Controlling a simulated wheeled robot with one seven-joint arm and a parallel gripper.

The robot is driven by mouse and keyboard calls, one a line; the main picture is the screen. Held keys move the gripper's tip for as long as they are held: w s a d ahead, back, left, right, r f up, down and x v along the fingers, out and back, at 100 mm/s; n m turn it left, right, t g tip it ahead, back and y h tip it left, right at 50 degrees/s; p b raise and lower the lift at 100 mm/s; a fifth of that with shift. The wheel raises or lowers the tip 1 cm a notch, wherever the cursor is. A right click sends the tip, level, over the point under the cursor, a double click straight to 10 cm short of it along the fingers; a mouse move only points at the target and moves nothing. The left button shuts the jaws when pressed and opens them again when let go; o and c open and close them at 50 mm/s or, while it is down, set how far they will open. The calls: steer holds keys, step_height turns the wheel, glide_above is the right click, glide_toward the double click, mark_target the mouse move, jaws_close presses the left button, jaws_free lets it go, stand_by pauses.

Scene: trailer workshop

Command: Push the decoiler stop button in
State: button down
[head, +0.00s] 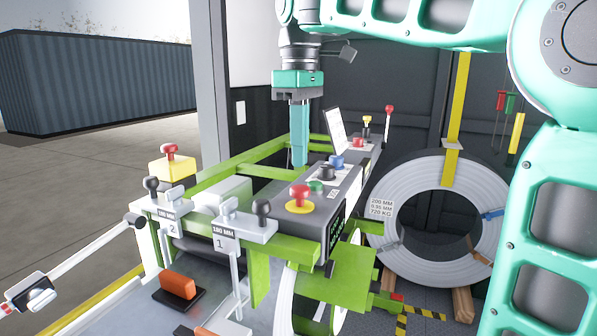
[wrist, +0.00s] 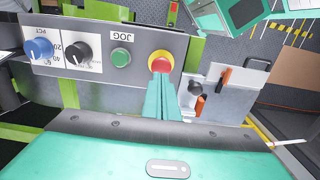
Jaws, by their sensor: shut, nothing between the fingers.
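A red mushroom button on a yellow ring (head: 299,193) sits on the near end of the grey control panel. In the wrist view a red button with a yellow ring (wrist: 160,62) is beside the green JOG button. Another red button (head: 170,149) tops a yellow box at the left. No readable label tells which is the decoiler stop. My gripper (head: 299,164) points down, shut and empty, its tips beyond the near panel button in the head view. In the wrist view my gripper (wrist: 162,84) overlaps the button's lower edge; contact cannot be told.
The panel also carries a green button (head: 316,187), a black knob (head: 327,172) and a blue knob (head: 337,161). Black-knobbed levers (head: 262,209) stand near the panel. A large steel coil (head: 385,232) stands at right. Open floor lies at left.

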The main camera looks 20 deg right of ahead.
mark_target(299, 186)
steer(key=shift+f, duration=2.1)
